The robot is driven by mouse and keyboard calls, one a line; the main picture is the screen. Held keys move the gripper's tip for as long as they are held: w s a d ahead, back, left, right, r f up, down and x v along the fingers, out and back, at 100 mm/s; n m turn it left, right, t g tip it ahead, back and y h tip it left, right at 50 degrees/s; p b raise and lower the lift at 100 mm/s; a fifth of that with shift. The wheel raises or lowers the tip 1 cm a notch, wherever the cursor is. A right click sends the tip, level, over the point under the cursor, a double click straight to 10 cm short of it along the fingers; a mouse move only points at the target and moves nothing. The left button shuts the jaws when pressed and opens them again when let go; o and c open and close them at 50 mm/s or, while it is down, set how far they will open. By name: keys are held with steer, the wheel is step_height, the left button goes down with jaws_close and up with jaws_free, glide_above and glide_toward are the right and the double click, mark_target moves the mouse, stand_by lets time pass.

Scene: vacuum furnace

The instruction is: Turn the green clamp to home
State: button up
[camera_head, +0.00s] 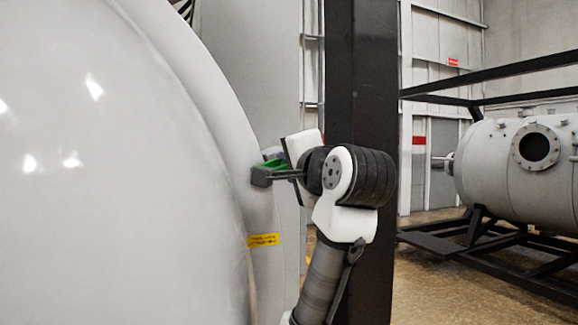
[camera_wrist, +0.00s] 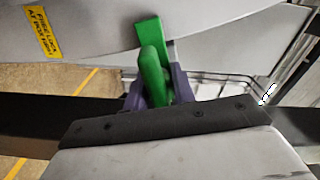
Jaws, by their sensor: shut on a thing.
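The green clamp (camera_wrist: 152,70) is at the rim of the large pale grey furnace door (camera_head: 130,150). In the head view the green clamp (camera_head: 272,164) shows only in part, behind my gripper. My gripper (camera_head: 262,177) reaches in from the right at the door's rim and is shut on the clamp. In the wrist view the clamp's green pieces rise from between purple-grey parts just past the dark edge of my gripper. The fingertips and the exact contact are hidden in the wrist view.
A yellow label (camera_head: 263,240) is on the rim below the clamp; it also shows in the wrist view (camera_wrist: 43,33). A dark upright post (camera_head: 362,90) stands close behind my arm. A grey vessel (camera_head: 500,165) on a black frame stands at the right, with open floor before it.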

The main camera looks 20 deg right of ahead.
steer(key=o, duration=0.7)
steer(key=s+b, duration=0.5)
steer(key=s, duration=0.8)
steer(key=shift+s+d, duration=0.25)
steer(key=shift+s, duration=0.15)
